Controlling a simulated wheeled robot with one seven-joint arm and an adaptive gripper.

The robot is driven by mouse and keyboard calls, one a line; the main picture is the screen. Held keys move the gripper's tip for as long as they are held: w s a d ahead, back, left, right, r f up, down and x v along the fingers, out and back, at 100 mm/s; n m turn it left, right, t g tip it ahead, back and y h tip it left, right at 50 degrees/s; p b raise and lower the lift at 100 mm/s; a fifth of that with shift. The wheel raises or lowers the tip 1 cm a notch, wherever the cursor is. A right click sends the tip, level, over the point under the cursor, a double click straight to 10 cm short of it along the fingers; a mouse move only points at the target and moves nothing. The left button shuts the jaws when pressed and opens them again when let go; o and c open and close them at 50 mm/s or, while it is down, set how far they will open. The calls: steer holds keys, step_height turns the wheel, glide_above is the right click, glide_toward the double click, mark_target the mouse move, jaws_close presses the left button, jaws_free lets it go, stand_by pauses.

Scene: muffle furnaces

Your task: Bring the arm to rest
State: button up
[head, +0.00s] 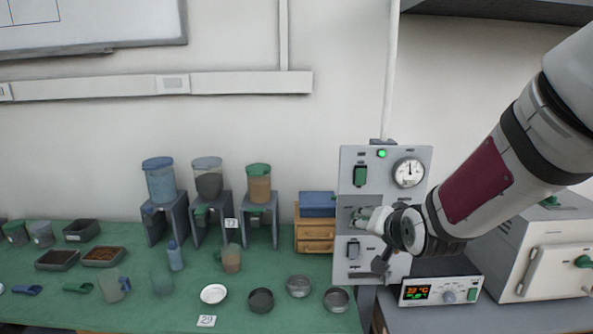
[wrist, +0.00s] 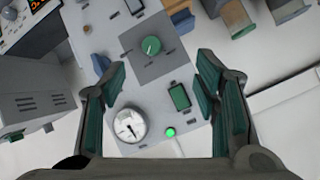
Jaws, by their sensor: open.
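My arm (head: 505,150) reaches in from the right in the head view. My gripper (head: 368,240) is in front of the grey control panel (head: 348,160). In the wrist view my gripper (wrist: 152,62) is open, its two green-padded fingers wide apart with nothing held. A green round knob (wrist: 151,46) on a dark square plate shows between the fingers, apart from both. In the head view the gripper partly hides this part of the panel.
The panel carries a lit green lamp (head: 381,153), a gauge (head: 408,172) and a green switch (head: 360,176). A furnace (head: 535,262) and controller (head: 440,290) stand to the right. The green table (head: 130,310) at left holds dispensers, trays and dishes.

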steer(key=s+d+r+n+g, duration=0.1)
steer(key=s+r+n+g, duration=0.1)
steer(key=s, duration=1.2)
steer(key=s+d+r+n+g+b, duration=0.1)
steer(key=s+r+n+g, duration=0.2)
steer(key=s, duration=1.2)
steer(key=shift+r+g+h, duration=0.4)
steer(key=shift+r+g, duration=0.1)
steer(key=shift+r, duration=0.1)
